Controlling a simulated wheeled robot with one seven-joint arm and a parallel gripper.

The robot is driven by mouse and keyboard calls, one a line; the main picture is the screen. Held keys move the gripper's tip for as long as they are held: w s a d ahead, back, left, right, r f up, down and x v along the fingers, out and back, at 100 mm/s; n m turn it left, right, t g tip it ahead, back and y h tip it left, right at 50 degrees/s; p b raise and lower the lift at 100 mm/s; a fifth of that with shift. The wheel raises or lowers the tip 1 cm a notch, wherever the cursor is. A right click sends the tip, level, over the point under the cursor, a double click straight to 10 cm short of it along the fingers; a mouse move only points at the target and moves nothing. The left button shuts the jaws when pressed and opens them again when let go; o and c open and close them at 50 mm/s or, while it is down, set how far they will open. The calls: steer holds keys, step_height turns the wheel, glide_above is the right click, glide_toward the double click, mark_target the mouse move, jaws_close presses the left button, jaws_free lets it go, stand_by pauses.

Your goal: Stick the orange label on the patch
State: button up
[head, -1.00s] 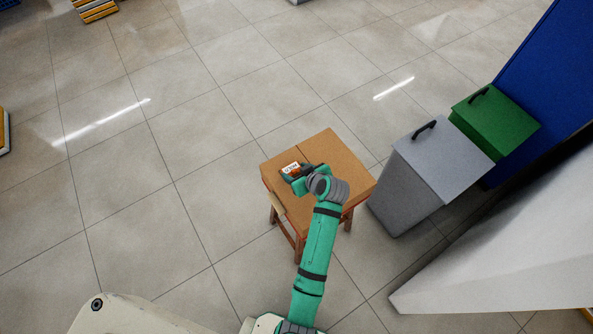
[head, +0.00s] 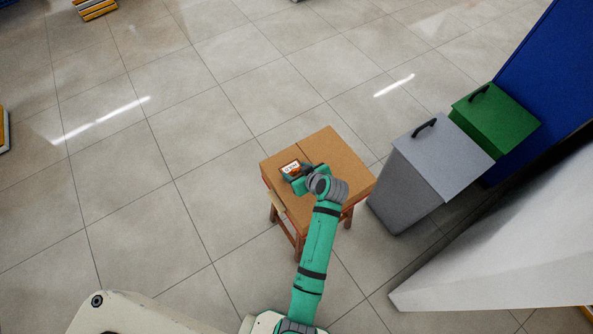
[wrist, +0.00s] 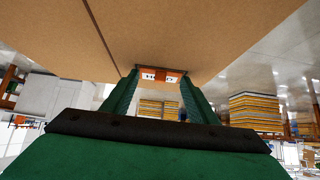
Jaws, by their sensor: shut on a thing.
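A small orange and white label (head: 290,167) with dark lettering is at the tip of my gripper (head: 299,181), over the left part of the tan box top in the head view. In the wrist view the label (wrist: 147,76) shows between the two green fingertips, against or very near the tan surface. My gripper is shut on it. I cannot make out a separate patch; the label and fingers may cover it. Whether the label touches the surface cannot be told.
The tan box top (head: 333,154) rests on a wooden stool (head: 300,245) and has a seam across it. A grey bin (head: 440,160) and a green bin (head: 500,120) stand to the right.

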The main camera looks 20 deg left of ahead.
steer(key=o, duration=1.1)
steer(key=shift+v, duration=3.55)
